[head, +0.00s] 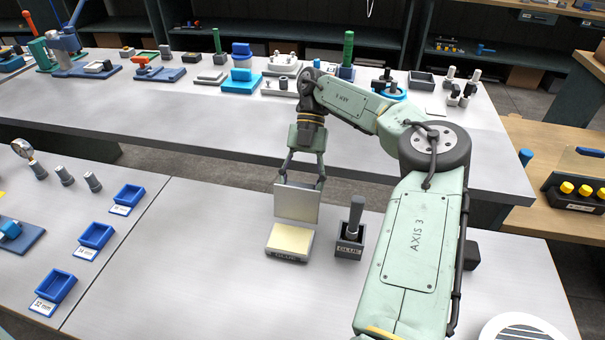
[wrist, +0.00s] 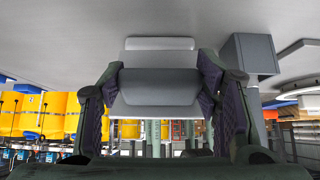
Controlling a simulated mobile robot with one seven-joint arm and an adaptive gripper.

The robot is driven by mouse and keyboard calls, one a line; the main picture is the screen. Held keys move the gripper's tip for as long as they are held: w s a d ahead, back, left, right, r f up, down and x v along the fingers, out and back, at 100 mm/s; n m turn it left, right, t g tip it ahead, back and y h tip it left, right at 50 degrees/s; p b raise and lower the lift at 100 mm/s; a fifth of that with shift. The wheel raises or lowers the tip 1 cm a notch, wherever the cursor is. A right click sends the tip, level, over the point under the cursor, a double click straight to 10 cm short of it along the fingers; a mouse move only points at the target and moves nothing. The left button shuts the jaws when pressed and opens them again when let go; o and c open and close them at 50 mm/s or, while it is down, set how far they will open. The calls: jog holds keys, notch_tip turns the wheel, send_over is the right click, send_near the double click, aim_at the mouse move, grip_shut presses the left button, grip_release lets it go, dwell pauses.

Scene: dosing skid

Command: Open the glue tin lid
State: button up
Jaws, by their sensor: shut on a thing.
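The glue tin (head: 288,258) is a low, flat box on the near bench, with a pale yellow surface showing on top. Its grey, plate-like lid (head: 297,203) stands nearly upright at the tin's back edge. I cannot tell whether the lid touches the tin there. My gripper (head: 300,182) is above and behind the tin, its two fingers shut on the lid's upper part. In the wrist view the lid (wrist: 160,87) sits between both fingers. The tin's far edge is hidden behind the lid.
A dark holder marked GLUE (head: 349,245) with an upright grey-handled tool (head: 355,215) stands close to the tin's right. Blue bins (head: 96,236) line the bench's left part. Bench between bins and tin is clear. Various fixtures stand on the far bench (head: 200,110).

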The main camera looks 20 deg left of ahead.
jog(key=shift+w+a+f+g+p, duration=0.1)
jog(key=shift+w+f+g+p, duration=0.25)
jog(key=shift+g+p, duration=0.45)
jog(key=o, duration=1.7)
jog(key=shift+b, duration=0.4)
